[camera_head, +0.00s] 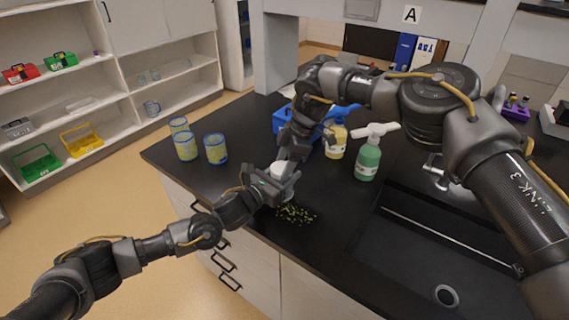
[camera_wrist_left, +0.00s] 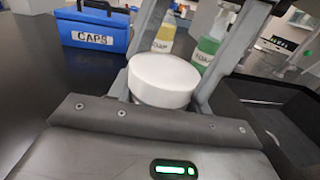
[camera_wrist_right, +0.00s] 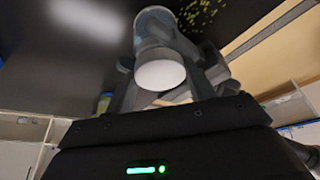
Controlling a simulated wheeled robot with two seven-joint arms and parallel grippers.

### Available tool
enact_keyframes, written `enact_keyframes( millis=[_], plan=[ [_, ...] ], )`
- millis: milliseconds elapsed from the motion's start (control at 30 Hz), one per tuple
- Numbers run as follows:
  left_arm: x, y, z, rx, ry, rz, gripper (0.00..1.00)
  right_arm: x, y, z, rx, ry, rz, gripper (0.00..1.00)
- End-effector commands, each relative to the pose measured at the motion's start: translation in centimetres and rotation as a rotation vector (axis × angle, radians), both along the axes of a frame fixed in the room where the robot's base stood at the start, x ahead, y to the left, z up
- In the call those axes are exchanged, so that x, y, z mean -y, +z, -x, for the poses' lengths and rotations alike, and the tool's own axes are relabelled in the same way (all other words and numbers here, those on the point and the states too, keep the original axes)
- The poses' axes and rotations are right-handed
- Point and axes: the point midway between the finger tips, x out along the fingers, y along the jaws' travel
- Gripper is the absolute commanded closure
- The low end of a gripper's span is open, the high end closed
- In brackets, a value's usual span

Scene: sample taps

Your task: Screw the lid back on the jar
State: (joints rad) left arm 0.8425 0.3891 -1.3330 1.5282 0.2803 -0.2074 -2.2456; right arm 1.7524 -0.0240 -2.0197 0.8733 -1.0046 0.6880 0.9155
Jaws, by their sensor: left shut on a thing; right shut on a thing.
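The jar and its white lid are together at the two grippers, over the counter. My left gripper (camera_head: 277,182) is shut on the jar, whose body is mostly hidden by the gripper. A white round top, seemingly the lid (camera_wrist_left: 162,72), shows just beyond the palm in the left wrist view. My right gripper (camera_head: 290,155) reaches down from above and is shut on the lid. In the right wrist view the lid's white disc (camera_wrist_right: 160,75) lies between the fingers. I cannot tell whether lid and jar are fully seated.
Green bits (camera_head: 295,214) lie scattered on the dark counter below. A blue CAPS box (camera_wrist_left: 92,28) is behind, with a yellow bottle (camera_head: 336,142) and a green bottle (camera_head: 368,160). A sink (camera_head: 430,260) is at right.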

Motion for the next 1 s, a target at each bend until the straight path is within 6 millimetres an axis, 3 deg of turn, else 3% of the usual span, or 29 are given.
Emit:
enact_keyframes(
  millis=[33, 1000],
  plan=[
    [0.78, 0.62, 0.43, 0.008, -0.019, 0.015, 0.92, 0.02, -0.50, 0.04, 0.000, 0.000, 0.003, 0.74],
    [0.19, 0.50, 0.12, 0.008, -0.005, 0.008, 0.92, -0.11, 0.25, 0.24, -0.005, -0.003, 0.003, 0.74]
  ],
)
